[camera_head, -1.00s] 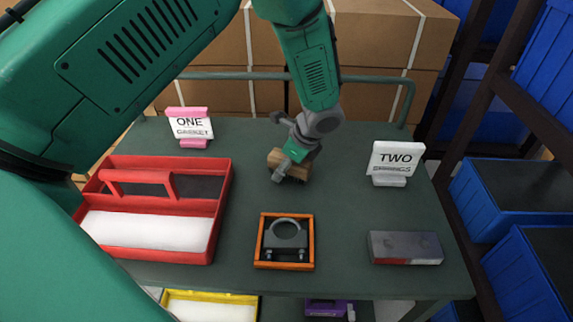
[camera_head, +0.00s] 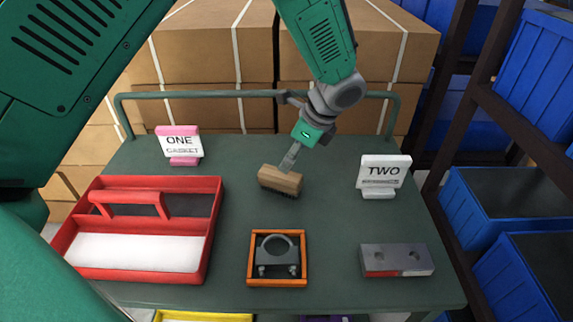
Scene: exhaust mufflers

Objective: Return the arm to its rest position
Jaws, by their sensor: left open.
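My left gripper (camera_head: 291,158) hangs from the green arm over the middle of the table. It is open and its fingers point down at a wooden brush (camera_head: 280,181) with dark bristles. The brush lies on the table just below and in front of the fingers. The fingers appear clear of its sides, but I cannot tell whether they still touch its top. One finger is largely hidden. My right gripper is not in view.
On the green table (camera_head: 330,210) are a red tray (camera_head: 213,225), an orange frame with a clamp (camera_head: 277,258), a grey-red block (camera_head: 397,261) and signs ONE (camera_head: 180,143) and TWO (camera_head: 384,175). A rail (camera_head: 190,95) and cartons stand behind; blue bins (camera_head: 500,205) are right.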

